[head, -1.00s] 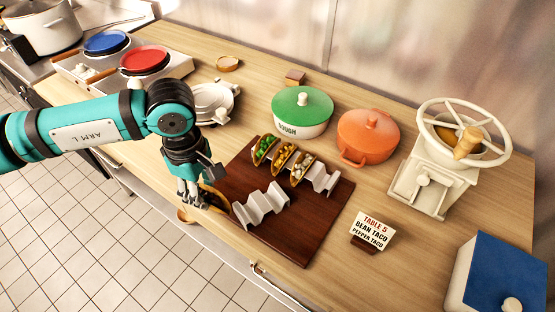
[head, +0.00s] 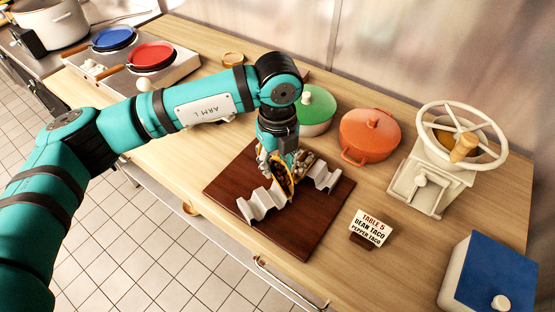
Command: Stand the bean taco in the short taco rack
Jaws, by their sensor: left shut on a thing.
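My left gripper (head: 277,166) is shut on a taco with a yellow shell and dark filling, the bean taco (head: 284,186). It holds the taco on edge at the right end of the short taco rack (head: 260,206), a white zigzag rack on the dark wooden board. I cannot tell whether the taco touches the rack. The longer white rack (head: 324,176) stands behind; my gripper and arm hide most of it and its tacos. My right gripper is not in view.
The wooden board (head: 307,232) has bare space at its front right. A "Table 5: bean taco, pepper taco" sign (head: 370,229) stands right of it. A green-lidded pot (head: 317,106) and an orange pot (head: 369,136) stand behind. A white press (head: 432,180) is at right.

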